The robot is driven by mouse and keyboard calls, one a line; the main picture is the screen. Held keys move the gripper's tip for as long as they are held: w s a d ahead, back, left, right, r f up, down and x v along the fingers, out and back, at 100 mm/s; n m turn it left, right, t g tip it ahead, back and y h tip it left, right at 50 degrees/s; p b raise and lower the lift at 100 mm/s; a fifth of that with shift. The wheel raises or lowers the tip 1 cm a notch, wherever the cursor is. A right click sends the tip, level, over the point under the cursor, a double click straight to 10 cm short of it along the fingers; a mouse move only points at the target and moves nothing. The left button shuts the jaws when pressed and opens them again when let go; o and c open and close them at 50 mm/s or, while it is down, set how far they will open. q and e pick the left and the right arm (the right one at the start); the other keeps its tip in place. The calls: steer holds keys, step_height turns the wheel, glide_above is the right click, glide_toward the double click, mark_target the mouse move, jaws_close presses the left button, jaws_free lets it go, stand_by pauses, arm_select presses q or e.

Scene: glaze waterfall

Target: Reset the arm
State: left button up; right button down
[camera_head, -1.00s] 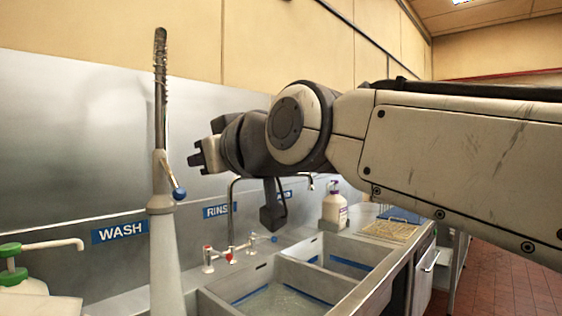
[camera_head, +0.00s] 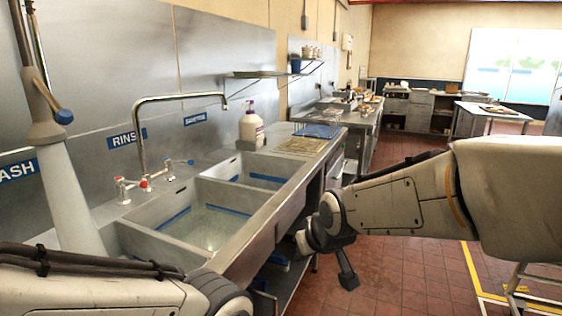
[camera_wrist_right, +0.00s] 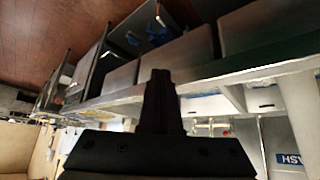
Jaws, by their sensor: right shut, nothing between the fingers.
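My right arm comes in from the right in the head view and reaches to the front of the sink counter. My right gripper (camera_head: 302,243) is small and partly hidden by the wrist there. In the right wrist view the right gripper (camera_wrist_right: 160,85) shows its dark fingers shut together with nothing between them. My left arm shows only as links at the lower left of the head view; its gripper is outside the picture.
The sink counter (camera_head: 262,215) has basins, a tall tap (camera_head: 141,130) and a white pump bottle (camera_head: 251,128). A wire rack (camera_head: 302,146) lies farther along. Red tiled floor (camera_head: 400,275) is open to the right. A shelf (camera_head: 275,73) hangs on the wall.

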steer(key=s+d+f+m+g+h, duration=0.2)
steer(key=s+d+f+m+g, duration=0.2)
steer(key=s+d+f, duration=0.9)
steer(key=s+a+r+n+g+p, duration=0.1)
steer(key=s+a+r+n+p, duration=0.2)
steer(key=s+a+r+p, duration=0.2)
steer(key=s+a+r+n+g+p, duration=0.1)
steer(key=s+a+r+n+p, duration=0.3)
steer(key=r, duration=0.7)
steer(key=s+a+p, duration=0.2)
steer(key=s+a, duration=0.1)
steer(key=s, duration=0.1)
steer(key=shift+s+a+r+g+y, duration=0.15)
steer(key=shift+a+r+g+y, duration=0.15)
steer(key=shift+a+r+g, duration=0.1)
